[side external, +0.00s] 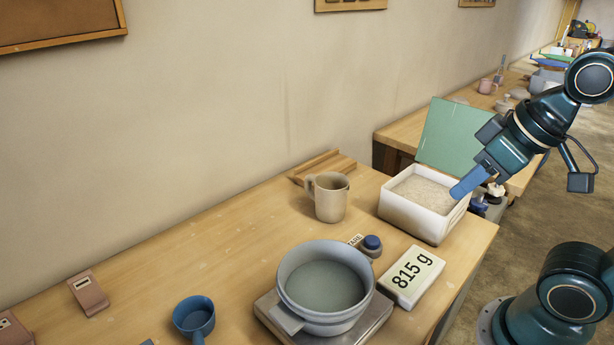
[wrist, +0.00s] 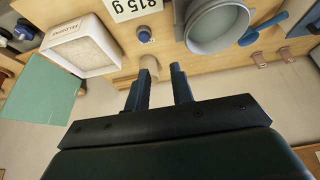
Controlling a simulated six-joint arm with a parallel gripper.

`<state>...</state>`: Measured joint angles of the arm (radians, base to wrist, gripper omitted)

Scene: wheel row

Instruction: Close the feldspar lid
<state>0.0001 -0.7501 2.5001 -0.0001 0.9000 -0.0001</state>
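The feldspar bin is a white square box (side external: 408,213) filled with pale powder, at the right end of the table. Its pale green lid (side external: 452,134) stands open, tilted up at the bin's back edge. In the wrist view the bin (wrist: 112,66) and its lid (wrist: 40,90) are at the left, with a small name label on the bin. My gripper (side external: 455,194) overlaps the bin's right side in the side view; its height above the bin is unclear. In the wrist view my gripper (wrist: 158,72) has its two fingers apart, empty, and clear of the lid.
A beige mug (side external: 331,199) stands left of the bin. A grey bowl (side external: 322,285) sits on a scale (side external: 372,325), with a blue knob (side external: 372,244) and a display reading 815 g (side external: 411,276) nearby. A blue cup (side external: 194,316) is at the front left.

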